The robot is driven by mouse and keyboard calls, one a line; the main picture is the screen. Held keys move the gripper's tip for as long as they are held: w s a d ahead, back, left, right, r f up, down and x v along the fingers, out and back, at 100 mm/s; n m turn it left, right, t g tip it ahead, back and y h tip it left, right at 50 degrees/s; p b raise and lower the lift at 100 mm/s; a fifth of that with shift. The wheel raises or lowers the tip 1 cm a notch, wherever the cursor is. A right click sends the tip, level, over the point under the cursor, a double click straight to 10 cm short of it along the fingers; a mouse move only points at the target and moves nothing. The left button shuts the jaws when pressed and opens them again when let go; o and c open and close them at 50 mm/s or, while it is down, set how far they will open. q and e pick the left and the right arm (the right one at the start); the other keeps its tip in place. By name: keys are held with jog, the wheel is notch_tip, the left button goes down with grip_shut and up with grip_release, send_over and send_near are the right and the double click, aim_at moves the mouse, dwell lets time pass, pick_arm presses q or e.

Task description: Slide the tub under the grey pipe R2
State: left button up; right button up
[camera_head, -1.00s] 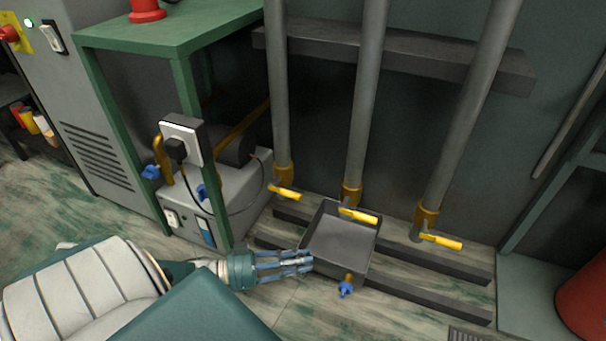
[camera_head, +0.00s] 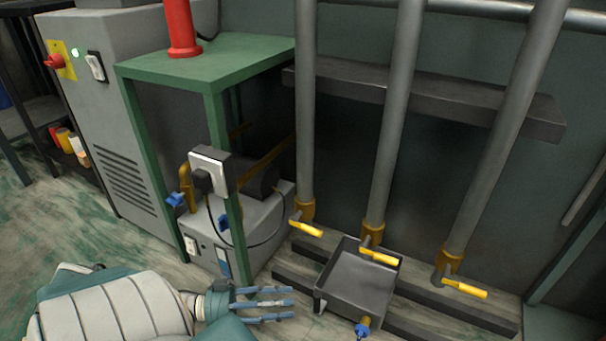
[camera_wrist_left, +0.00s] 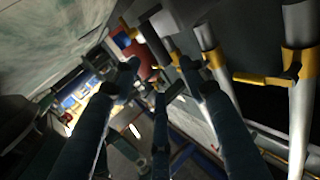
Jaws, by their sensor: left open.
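The tub (camera_head: 353,291) is a dark grey open square tray with a blue-handled tap (camera_head: 362,328) at its front. It sits on the dark floor rails, its back part below the yellow valve handle (camera_head: 379,256) of the middle grey pipe (camera_head: 394,130). I cannot read any pipe label. My left gripper (camera_head: 292,303) is open and empty, low to the left of the tub, its fingertips just apart from the tub's left side. The left wrist view shows the spread fingers (camera_wrist_left: 165,85), with grey pipes (camera_wrist_left: 215,60) and yellow handles beyond. My right gripper is out of view.
A left grey pipe (camera_head: 305,110) and a right one (camera_head: 505,140) also end in yellow-handled valves. A green frame (camera_head: 215,66) with a grey machine (camera_head: 255,225) stands left of the tub. Dark rails (camera_head: 440,297) cross the floor.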

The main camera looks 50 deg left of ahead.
pick_arm(q)
jog(key=shift+v, duration=1.5)
